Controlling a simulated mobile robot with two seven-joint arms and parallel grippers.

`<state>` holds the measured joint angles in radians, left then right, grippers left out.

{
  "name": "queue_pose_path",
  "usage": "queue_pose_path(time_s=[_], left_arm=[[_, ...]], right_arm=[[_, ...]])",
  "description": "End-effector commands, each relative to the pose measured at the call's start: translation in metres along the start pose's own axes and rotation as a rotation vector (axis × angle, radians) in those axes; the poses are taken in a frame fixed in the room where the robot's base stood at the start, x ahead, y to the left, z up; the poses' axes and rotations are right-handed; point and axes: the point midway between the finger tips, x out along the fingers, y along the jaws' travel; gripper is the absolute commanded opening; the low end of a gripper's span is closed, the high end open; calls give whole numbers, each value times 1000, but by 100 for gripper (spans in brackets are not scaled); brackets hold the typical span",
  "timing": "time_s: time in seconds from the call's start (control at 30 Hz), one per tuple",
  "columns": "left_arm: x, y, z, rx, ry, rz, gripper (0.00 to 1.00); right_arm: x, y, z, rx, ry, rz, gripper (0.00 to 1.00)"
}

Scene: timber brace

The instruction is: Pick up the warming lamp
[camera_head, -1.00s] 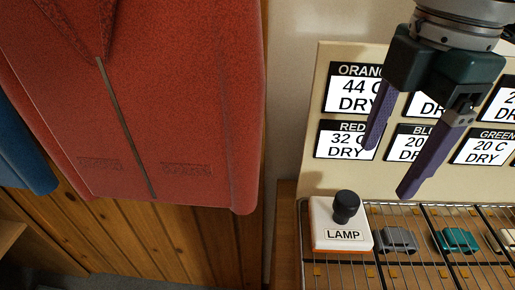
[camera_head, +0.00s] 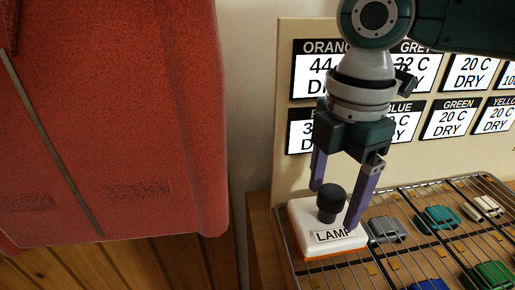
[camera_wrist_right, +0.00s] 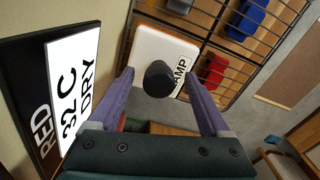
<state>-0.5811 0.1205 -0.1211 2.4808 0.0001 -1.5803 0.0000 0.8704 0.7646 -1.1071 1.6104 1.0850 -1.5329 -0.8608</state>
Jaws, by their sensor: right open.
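The warming lamp (camera_head: 318,236) is a white box with an orange lower edge, a black knob (camera_head: 330,197) on top and a "LAMP" label. It sits at the left end of a wire rack. My right gripper (camera_head: 333,207) is above it, pointing down, with its two purple fingers apart on either side of the knob. In the right wrist view the lamp (camera_wrist_right: 150,48) lies beyond the fingers, and the knob (camera_wrist_right: 159,79) shows between them with gaps on both sides. My left gripper is in neither view.
The wire rack (camera_head: 395,262) holds several coloured blocks, including a grey one (camera_head: 386,229) close to the lamp's right. A cream board (camera_head: 285,171) with temperature labels stands behind it. A large red garment-like piece (camera_head: 120,120) hangs at the left.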

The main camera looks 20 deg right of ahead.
Motion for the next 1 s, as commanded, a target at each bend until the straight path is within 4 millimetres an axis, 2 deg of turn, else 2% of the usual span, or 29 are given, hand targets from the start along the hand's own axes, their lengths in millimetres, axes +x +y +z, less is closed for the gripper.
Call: queue_pose_path(time_s=[0.07,0.3,1.0], left_arm=[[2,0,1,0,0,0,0],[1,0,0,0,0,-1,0],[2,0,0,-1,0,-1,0]], right_arm=[[6,0,0,0,-1,0,81],[7,0,0,-1,-1,1,80],[6,0,0,0,-1,1,1]])
